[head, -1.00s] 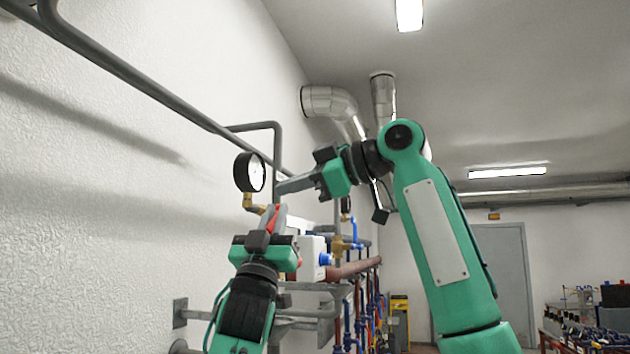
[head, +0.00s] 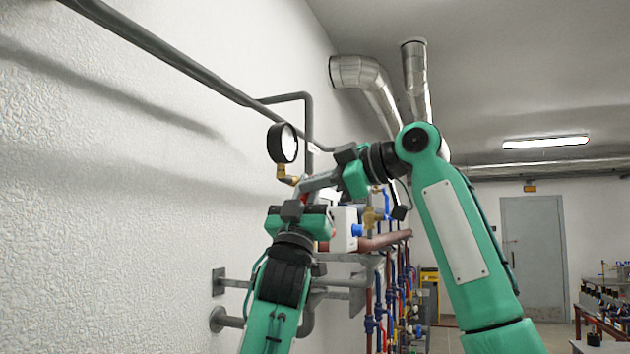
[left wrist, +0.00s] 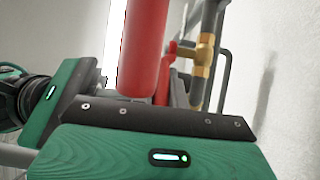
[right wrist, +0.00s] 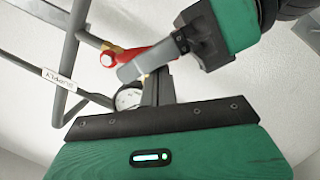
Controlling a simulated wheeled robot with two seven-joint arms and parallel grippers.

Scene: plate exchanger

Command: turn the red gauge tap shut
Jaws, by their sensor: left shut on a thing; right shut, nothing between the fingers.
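The gauge (head: 283,143), black with a white dial, stands on a brass fitting (head: 288,177) by the wall. The red tap handle (right wrist: 128,57) shows in the right wrist view, partly covered by my left gripper (right wrist: 135,70), which is shut on it. In the head view the handle is mostly hidden behind my left gripper. The left wrist view shows a red part beside the brass fitting (left wrist: 203,55) and a broad red shape (left wrist: 145,45) close by. My right gripper (right wrist: 157,88) is shut and empty, its fingers beside the gauge in its wrist view.
A grey pipe (head: 170,65) runs along the wall above the gauge. A white box (head: 345,228) and coloured pipes stand behind the grippers. My two grippers are very close together.

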